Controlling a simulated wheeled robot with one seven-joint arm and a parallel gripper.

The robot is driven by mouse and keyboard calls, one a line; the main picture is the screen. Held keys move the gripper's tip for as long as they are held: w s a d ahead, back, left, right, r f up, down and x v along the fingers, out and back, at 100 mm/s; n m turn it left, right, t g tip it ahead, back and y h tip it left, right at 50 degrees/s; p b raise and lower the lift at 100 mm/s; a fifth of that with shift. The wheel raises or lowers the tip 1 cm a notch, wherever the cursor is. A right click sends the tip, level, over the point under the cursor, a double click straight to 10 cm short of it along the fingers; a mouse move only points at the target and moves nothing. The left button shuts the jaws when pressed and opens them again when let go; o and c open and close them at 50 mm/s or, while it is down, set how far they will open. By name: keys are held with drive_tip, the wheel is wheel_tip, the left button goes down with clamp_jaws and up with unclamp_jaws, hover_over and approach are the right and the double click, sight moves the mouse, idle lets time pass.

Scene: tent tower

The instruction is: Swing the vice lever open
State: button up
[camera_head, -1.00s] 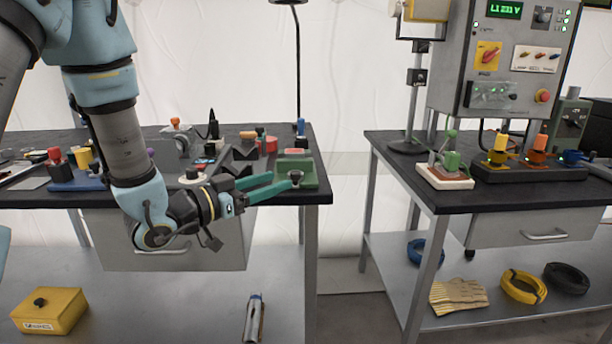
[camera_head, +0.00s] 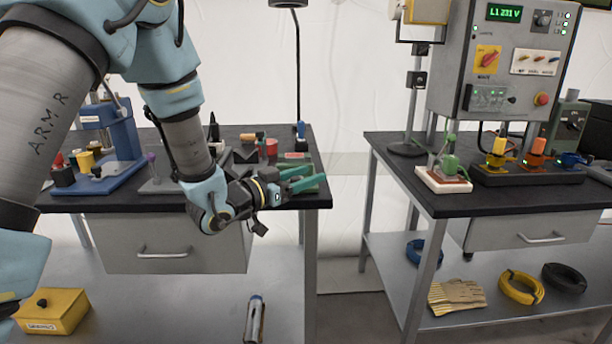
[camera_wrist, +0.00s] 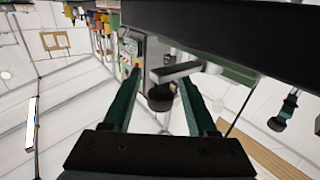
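The green vice (camera_head: 296,157) sits at the front right corner of the left bench, mostly hidden behind my gripper in the head view. My gripper (camera_head: 307,179) reaches across it from the left, with its green fingers apart. In the wrist view my gripper (camera_wrist: 160,76) is open. A grey metal lever bar (camera_wrist: 180,71) with a black knob (camera_wrist: 160,98) at its end appears between the two fingers. I see gaps on both sides of the knob; neither finger appears to press on it.
A blue press (camera_head: 110,135) and several small parts stand on the left bench (camera_head: 100,203). A gap separates it from the right bench, which carries a control cabinet (camera_head: 515,60). A lamp pole (camera_head: 298,70) rises behind the vice.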

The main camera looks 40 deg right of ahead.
clamp_jaws()
idle(1.2)
